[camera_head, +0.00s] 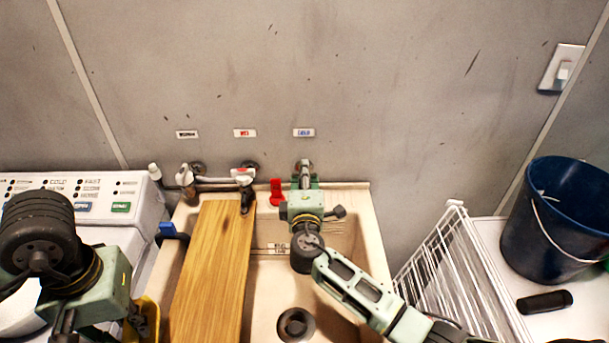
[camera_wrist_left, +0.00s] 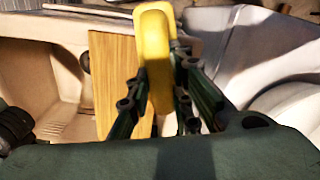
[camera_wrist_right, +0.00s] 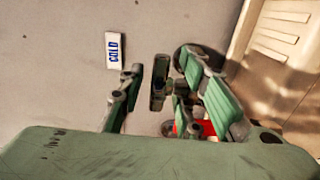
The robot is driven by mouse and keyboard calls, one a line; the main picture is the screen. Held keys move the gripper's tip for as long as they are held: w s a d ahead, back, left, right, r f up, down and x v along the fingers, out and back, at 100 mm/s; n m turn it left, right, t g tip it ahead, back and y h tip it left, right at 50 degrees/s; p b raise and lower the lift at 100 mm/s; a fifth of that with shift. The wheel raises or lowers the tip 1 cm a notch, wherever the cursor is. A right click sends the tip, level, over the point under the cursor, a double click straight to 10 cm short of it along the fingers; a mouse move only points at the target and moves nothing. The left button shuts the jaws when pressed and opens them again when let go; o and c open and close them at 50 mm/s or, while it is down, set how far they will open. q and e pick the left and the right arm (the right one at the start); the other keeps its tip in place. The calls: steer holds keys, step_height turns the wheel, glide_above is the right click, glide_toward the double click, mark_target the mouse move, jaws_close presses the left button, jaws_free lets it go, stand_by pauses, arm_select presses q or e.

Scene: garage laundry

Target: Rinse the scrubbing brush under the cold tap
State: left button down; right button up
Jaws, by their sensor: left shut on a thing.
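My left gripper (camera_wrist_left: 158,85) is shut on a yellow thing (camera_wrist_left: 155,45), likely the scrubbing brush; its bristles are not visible. In the head view the yellow thing (camera_head: 151,312) is mostly hidden behind my left arm, left of the sink (camera_head: 362,225). The cold tap (camera_head: 304,166) is on the wall under the blue-lettered COLD label (camera_head: 304,132). My right gripper (camera_head: 304,182) is at this tap and covers most of it. In the right wrist view its fingers (camera_wrist_right: 145,88) are apart, near the COLD label (camera_wrist_right: 115,50). I see no running water.
A wooden board (camera_head: 215,265) lies across the sink's left part. A drain (camera_head: 295,324) shows in the basin. A red-labelled tap (camera_head: 243,176) and a red piece (camera_head: 277,190) are left of the cold tap. A white rack (camera_head: 445,265) and blue bucket (camera_head: 560,220) stand right.

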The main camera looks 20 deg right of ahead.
jaws_close()
arm_select(q)
steer(key=shift+f+b, duration=0.4)
arm_select(e)
steer(key=shift+s+d+f+n+y, duration=0.1)
steer(key=shift+n+y, duration=0.6)
steer(key=shift+y, duration=0.4)
arm_select(q)
steer(key=shift+f, duration=0.25)
arm_select(e)
steer(key=shift+n+t+y, duration=0.3)
steer(key=shift+n+y, duration=0.7)
steer(key=shift+y, duration=0.6)
steer(key=shift+o, duration=0.2)
jaws_free()
